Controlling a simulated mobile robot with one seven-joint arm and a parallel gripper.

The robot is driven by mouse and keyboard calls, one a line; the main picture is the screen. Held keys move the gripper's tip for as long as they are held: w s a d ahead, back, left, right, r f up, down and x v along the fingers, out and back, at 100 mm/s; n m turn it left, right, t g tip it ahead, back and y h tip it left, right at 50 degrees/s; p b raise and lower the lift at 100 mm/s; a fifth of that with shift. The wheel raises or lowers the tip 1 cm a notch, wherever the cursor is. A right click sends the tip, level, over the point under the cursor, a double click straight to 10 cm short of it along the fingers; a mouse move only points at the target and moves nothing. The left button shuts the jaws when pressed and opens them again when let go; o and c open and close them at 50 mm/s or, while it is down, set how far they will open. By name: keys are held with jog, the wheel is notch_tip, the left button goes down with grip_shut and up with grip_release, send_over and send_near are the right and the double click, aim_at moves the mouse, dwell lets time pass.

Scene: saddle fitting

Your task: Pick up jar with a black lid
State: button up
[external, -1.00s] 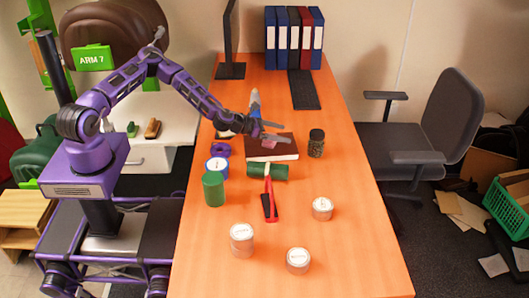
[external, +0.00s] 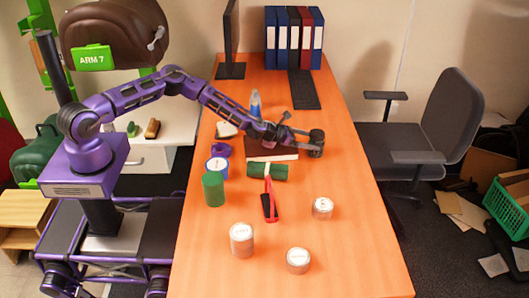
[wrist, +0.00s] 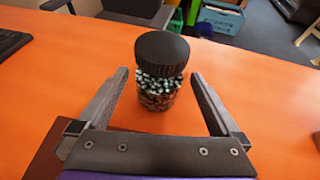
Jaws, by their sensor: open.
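The jar with a black lid (external: 317,137) stands upright on the orange table, right of the dark book. In the wrist view the jar (wrist: 160,88) is clear glass with small dark and pale pieces inside. Its black lid (wrist: 162,52) is on top. My gripper (external: 308,143) is at the jar, low over the table. In the wrist view my gripper (wrist: 158,95) is open, with one finger on each side of the jar and a visible gap on both sides. The jar's lower part is partly hidden by my gripper in the external view.
A dark book (external: 262,150) lies under my forearm. A keyboard (external: 303,89) lies behind. The table right of the jar is clear.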

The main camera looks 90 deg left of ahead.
jog(key=shift+x, duration=0.95)
jog(key=shift+c, duration=0.3)
jog(key=shift+r, duration=0.1)
grip_shut()
